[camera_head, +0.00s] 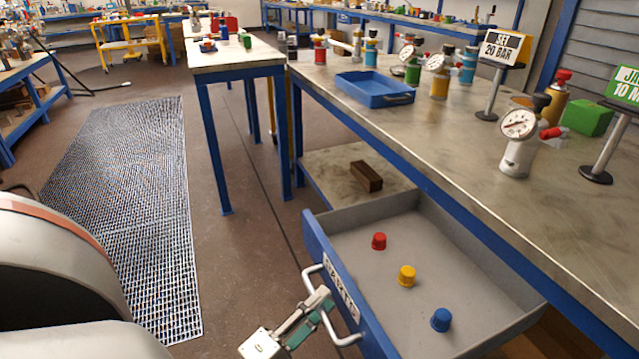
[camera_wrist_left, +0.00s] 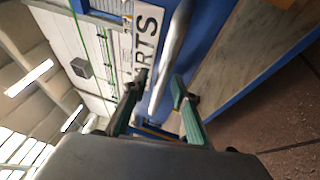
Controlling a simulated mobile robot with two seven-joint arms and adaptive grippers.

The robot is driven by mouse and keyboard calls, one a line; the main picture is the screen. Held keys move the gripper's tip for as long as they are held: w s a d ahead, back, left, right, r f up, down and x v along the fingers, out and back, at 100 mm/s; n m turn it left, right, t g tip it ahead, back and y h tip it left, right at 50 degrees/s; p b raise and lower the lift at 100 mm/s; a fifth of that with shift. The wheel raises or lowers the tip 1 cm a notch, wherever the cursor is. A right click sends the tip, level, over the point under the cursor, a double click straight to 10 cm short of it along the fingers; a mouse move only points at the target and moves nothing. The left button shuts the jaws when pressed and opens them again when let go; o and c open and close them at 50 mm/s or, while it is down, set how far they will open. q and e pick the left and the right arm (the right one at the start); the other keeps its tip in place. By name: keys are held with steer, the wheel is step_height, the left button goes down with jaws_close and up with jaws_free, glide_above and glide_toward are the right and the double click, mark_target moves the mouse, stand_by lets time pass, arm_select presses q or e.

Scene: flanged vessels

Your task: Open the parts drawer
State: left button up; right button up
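The parts drawer (camera_head: 440,225) is pulled well out from under the right bench. Its blue front has a white PARTS label (camera_head: 341,287) and a pale bar handle (camera_head: 347,341). Inside lie a red cap (camera_head: 379,241), a yellow cap (camera_head: 406,276) and a blue cap (camera_head: 441,319). My left gripper (camera_head: 322,297) is at the handle. In the left wrist view the handle bar (camera_wrist_left: 172,45) runs between the parted fingers of the left gripper (camera_wrist_left: 160,88), with a gap seeming to show beside it. My right gripper is not in view.
The bench top (camera_head: 440,130) carries a blue tray (camera_head: 374,88), gauged vessels (camera_head: 517,140), a SET 20 BAR sign (camera_head: 502,47) and a green block (camera_head: 587,117). A brown block (camera_head: 366,176) lies on the lower shelf. Floor left of the drawer is clear around a grating (camera_head: 130,200).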

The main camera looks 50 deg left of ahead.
arm_select(q)
steer(key=shift+s, duration=0.2)
steer(key=s+f, duration=0.2)
steer(key=s, duration=0.9)
steer(key=shift+s+d, duration=0.25)
steer(key=shift+d, duration=0.05)
